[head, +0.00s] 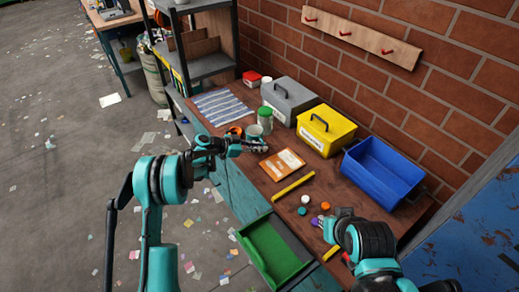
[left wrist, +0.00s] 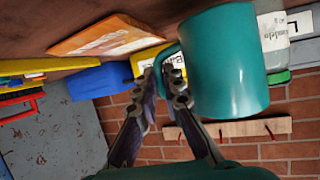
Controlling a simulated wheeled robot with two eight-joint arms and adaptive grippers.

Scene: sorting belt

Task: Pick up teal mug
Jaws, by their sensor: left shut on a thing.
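The teal mug (head: 254,131) stands on the wooden workbench, partly hidden behind my left gripper (head: 262,147) in the head view. In the left wrist view the mug (left wrist: 225,65) fills the upper right, with its handle between the fingers. My left gripper (left wrist: 173,82) is shut on the mug's handle. I cannot tell whether the mug touches the bench. My right gripper (head: 330,233) is low at the right, over the front of the bench by small caps; its finger opening is unclear.
Close to the mug are an orange mug (head: 235,131) and a green-lidded jar (head: 265,118). An orange booklet (head: 282,164), a yellow bar (head: 293,186), a grey toolbox (head: 287,100), a yellow toolbox (head: 327,130) and a blue bin (head: 382,172) stand around. A green tray (head: 270,250) is at the front.

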